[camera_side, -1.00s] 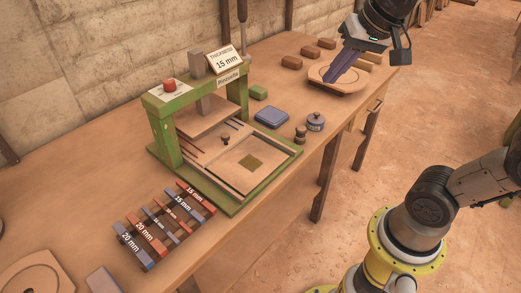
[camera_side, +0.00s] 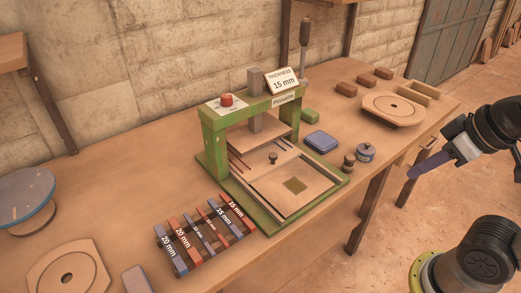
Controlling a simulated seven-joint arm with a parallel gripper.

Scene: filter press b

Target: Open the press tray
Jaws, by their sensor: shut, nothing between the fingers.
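The green press (camera_side: 213,140) stands on the wooden table, with a red button (camera_side: 227,100) and a "THICKNESS 15 mm" sign (camera_side: 284,81) on top. Its light wooden tray (camera_side: 318,190) lies low in the green base, in front of the uprights. A small dark knob (camera_side: 272,158) stands at the tray's rear, and a dark olive square (camera_side: 295,185) lies on the tray. My gripper (camera_side: 411,174) is shut and empty, with its purple fingers pointing left. It is off the table's right edge, well apart from the tray.
Red and blue thickness bars (camera_side: 205,232) lie left of the press. A blue box (camera_side: 321,141), a small lidded jar (camera_side: 365,152) and a dark knobbed piece (camera_side: 348,163) stand to its right. A round wooden plate (camera_side: 393,109) lies farther back. Open floor lies beyond the table's right edge.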

